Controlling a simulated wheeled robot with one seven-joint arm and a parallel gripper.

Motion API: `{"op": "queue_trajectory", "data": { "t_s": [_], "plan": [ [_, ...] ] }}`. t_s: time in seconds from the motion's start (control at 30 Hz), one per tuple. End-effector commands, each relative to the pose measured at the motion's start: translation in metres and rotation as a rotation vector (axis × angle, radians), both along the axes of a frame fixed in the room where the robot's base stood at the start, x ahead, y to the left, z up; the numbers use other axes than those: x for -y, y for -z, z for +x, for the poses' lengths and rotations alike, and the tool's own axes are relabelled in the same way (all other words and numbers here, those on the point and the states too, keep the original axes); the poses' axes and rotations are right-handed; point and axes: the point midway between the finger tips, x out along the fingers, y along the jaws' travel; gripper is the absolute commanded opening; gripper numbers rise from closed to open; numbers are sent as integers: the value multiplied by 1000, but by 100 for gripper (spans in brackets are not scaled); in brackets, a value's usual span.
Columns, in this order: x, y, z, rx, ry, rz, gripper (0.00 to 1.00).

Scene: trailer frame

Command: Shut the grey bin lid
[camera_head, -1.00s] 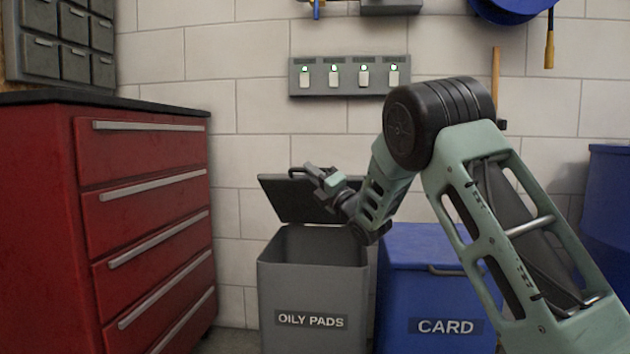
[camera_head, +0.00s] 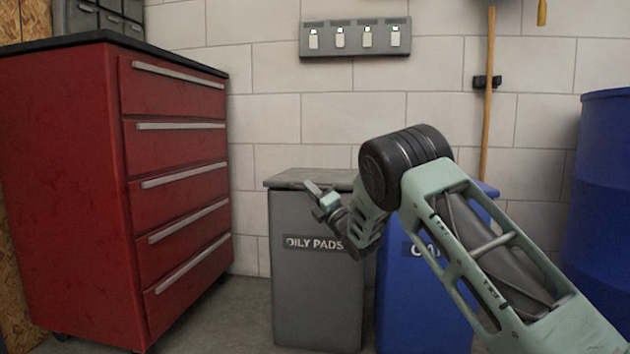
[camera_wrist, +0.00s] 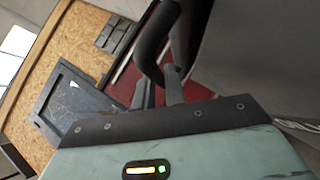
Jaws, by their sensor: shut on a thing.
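The grey bin (camera_head: 316,295), labelled OILY PADS, stands between the red drawer cabinet and a blue bin. Its grey lid (camera_head: 295,178) lies flat across the bin's top; my arm hides its right front part, so I cannot tell whether a small gap is left there. My gripper (camera_head: 318,192) is at the lid's front edge. In the wrist view my gripper (camera_wrist: 158,88) is shut on the lid's dark curved handle (camera_wrist: 148,52).
The red drawer cabinet (camera_head: 175,190) stands close on the left. The blue CARD bin (camera_head: 400,300) is right beside the grey bin, partly behind my arm. A blue drum (camera_head: 603,180) stands far right. A switch panel (camera_head: 355,38) and a wooden pole (camera_head: 489,90) are on the wall.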

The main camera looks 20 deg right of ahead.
Motion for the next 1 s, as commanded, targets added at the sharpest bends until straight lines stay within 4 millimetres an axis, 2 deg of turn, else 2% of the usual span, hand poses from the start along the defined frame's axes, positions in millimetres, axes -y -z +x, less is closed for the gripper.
{"op": "queue_trajectory", "data": {
  "t_s": [0.03,0.2,0.63,0.67,0.73,1.0],
  "plan": [
    [7,11,3,-9,14,2,0],
    [9,20,5,-8,18,3,0],
    [11,27,5,-17,20,3,0],
    [11,28,5,-17,20,3,15],
    [11,28,5,-16,19,2,34],
    [7,24,5,-11,15,1,34]
  ]
}}
